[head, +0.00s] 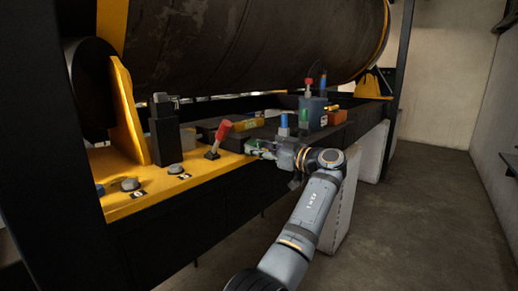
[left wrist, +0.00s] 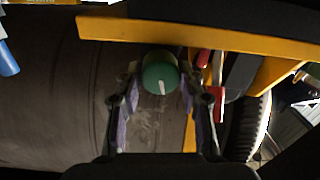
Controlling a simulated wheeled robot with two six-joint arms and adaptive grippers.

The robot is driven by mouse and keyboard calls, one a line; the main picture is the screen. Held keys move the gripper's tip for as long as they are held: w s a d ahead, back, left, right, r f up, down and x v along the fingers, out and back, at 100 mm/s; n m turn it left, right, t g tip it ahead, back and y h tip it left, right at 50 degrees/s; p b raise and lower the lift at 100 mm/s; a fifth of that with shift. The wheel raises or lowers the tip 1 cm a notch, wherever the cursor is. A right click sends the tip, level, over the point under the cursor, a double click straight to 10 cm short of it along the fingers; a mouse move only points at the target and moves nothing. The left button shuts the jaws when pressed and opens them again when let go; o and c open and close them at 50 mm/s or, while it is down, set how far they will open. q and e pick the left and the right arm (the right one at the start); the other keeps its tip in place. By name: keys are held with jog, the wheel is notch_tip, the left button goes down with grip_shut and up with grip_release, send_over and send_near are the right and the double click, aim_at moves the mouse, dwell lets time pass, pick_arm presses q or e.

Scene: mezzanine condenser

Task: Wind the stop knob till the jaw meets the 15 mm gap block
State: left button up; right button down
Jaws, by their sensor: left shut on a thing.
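A round green knob (left wrist: 160,73) with a white pointer mark sits between the fingertips of my left gripper (left wrist: 161,84) in the left wrist view. The fingers flank it on both sides, and the gripper is shut on it. In the head view my left gripper (head: 263,149) is at the front edge of the dark bench, and the knob is mostly hidden there. A dark slide (head: 210,127) lies behind it. I cannot tell which part is the jaw or the 15 mm gap block. My right gripper is not in view.
A red-handled lever (head: 221,131) stands on the yellow plate (head: 150,195) to the left. A blue-topped post (head: 284,122), a blue-grey block (head: 316,113) and an orange block (head: 338,117) stand close behind my wrist. A large drum (head: 250,45) hangs over the bench. The floor (head: 440,210) at right is clear.

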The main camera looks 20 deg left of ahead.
pick_arm(q)
jog(key=shift+m, duration=3.3)
jog(key=o, duration=1.2)
jog(key=shift+w, duration=0.1)
notch_tip(320, 180, up, 10)
jog(key=shift+f, duration=0.1)
